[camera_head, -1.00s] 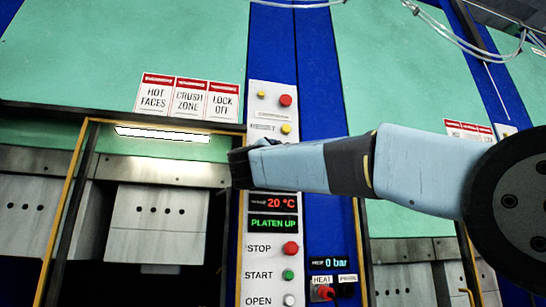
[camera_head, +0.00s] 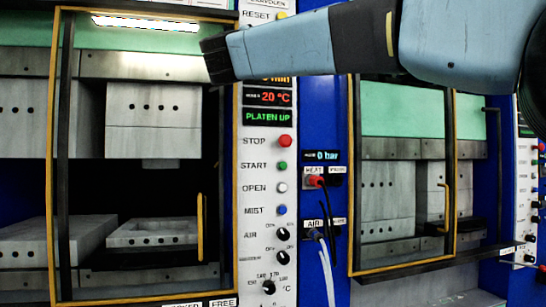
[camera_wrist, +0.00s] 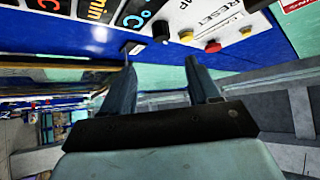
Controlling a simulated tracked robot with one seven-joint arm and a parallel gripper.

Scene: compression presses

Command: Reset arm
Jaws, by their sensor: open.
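I cannot make out the fingers there. In the wrist view my gripper (camera_wrist: 161,65) is open, with two separate fingers and nothing between them. Beyond the fingers the wrist view shows a panel with a red button (camera_wrist: 213,46) and yellow buttons. I cannot tell whether the fingers touch anything.
The left press (camera_head: 55,110) has a yellow-framed opening, with a raised upper block (camera_head: 152,127) and a lower block (camera_head: 155,232). The panel reads 20 °C and PLATEN UP. Another press (camera_head: 385,190) stands right.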

